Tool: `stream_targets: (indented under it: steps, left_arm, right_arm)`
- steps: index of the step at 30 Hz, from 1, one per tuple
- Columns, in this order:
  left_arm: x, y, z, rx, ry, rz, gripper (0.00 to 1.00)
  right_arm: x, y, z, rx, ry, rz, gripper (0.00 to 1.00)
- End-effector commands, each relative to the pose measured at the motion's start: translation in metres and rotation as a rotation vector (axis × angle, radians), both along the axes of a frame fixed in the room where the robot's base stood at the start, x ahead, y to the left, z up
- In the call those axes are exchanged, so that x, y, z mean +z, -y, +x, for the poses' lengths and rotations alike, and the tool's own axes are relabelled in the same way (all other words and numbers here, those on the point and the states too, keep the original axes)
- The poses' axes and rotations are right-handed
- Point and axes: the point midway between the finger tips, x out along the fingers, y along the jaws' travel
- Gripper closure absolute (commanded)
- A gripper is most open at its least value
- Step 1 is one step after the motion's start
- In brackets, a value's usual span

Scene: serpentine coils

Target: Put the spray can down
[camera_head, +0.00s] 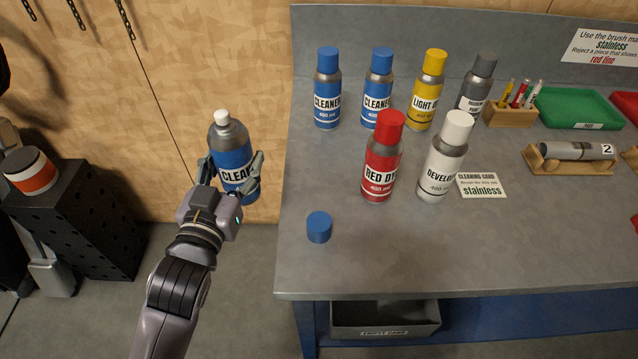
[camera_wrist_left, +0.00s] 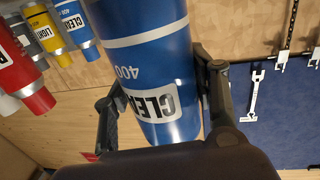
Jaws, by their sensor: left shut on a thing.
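My left gripper (camera_head: 232,180) is shut around a blue-and-silver cleaner spray can (camera_head: 229,140). It holds the can upright, off the left edge of the workbench, with the white nozzle on top uncovered. In the left wrist view the can (camera_wrist_left: 145,50) fills the middle, between the two fingers (camera_wrist_left: 165,105). A loose blue cap (camera_head: 319,227) sits on the bench near its left front edge. The grey bench top (camera_head: 400,245) is to the right of the held can. My right gripper is not in view.
On the bench stand two capped cleaner cans (camera_head: 327,90) (camera_head: 377,90), a yellow-capped can (camera_head: 427,92), a grey-capped can (camera_head: 478,82), a red can (camera_head: 382,158) and a white developer can (camera_head: 444,158). A card (camera_head: 481,186) lies beside it. The front left bench area is mostly clear.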

Motion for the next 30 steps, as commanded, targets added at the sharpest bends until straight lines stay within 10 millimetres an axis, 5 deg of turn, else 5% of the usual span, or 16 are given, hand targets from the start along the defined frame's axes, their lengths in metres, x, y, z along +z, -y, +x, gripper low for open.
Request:
stream_targets:
  steps: [3,18,30]
  left_arm:
    - [0.032,0.027,0.016,-0.103,0.016,0.008,0.9]
    - [0.121,0.127,0.045,-0.521,0.007,0.008,0.9]
    - [0.143,0.143,0.049,-0.623,0.001,0.0,0.9]
  right_arm:
    - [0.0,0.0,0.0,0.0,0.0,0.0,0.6]
    - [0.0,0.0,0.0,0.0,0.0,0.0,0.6]
    - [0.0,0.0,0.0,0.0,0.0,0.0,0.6]
